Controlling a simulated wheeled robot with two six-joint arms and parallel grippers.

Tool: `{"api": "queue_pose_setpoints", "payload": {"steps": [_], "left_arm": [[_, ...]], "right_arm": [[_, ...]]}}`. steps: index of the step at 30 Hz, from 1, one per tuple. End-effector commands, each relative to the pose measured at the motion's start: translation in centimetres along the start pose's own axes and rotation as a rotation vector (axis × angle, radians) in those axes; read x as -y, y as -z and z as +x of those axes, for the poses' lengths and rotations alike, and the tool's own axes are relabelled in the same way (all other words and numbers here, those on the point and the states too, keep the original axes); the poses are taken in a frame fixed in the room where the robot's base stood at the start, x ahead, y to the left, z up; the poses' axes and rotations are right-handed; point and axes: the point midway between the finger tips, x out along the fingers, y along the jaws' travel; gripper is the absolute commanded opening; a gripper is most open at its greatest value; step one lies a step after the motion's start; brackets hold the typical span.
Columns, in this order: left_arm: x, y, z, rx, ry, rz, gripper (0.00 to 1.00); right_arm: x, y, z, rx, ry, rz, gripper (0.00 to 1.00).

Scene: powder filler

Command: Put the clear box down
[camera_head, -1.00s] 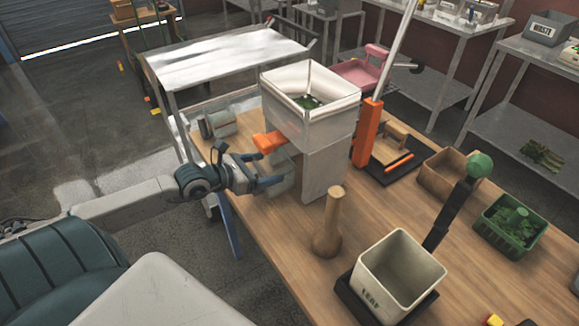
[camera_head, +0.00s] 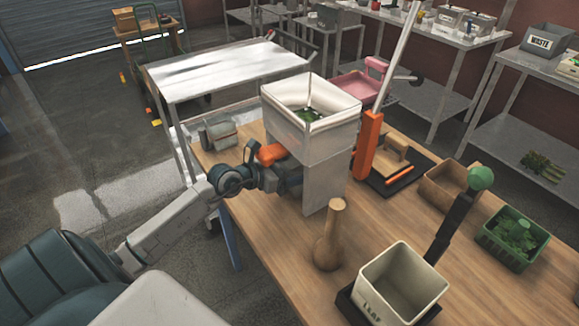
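The powder filler stands at the table's far left. Its top is a pale, see-through open box (camera_head: 312,112) with green matter inside, above a grey-white body (camera_head: 326,178). An orange part (camera_head: 270,154) juts from its left side. My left gripper (camera_head: 290,178) is just below the orange part, close against the filler's left side. Its fingertips are partly hidden, and I cannot tell whether they hold anything. No separate clear box shows plainly at the gripper. My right gripper is not in view.
A wooden pestle-like piece (camera_head: 331,240) stands in front of the filler. A cream bin (camera_head: 398,290) is at the front, and a grey rounded container (camera_head: 222,132) lies behind the gripper. A green basket (camera_head: 512,237) is at the right. Bare wood (camera_head: 410,225) lies between.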

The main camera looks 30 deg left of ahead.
Motion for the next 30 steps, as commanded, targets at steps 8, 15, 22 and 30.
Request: {"api": "queue_pose_setpoints", "payload": {"steps": [8,15,22,30], "left_arm": [[0.0,0.5,0.1,0.0,-0.001,0.0,0.53],[0.0,1.2,0.3,0.001,-0.001,0.001,0.53],[0.0,1.3,0.3,-0.001,-0.001,0.0,0.95],[0.0,1.1,0.3,-0.001,-0.001,0.0,1.0]], "right_arm": [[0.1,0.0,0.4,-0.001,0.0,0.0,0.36],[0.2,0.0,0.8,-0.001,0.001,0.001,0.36],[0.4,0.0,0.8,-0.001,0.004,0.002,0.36],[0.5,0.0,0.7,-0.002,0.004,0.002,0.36]]}}
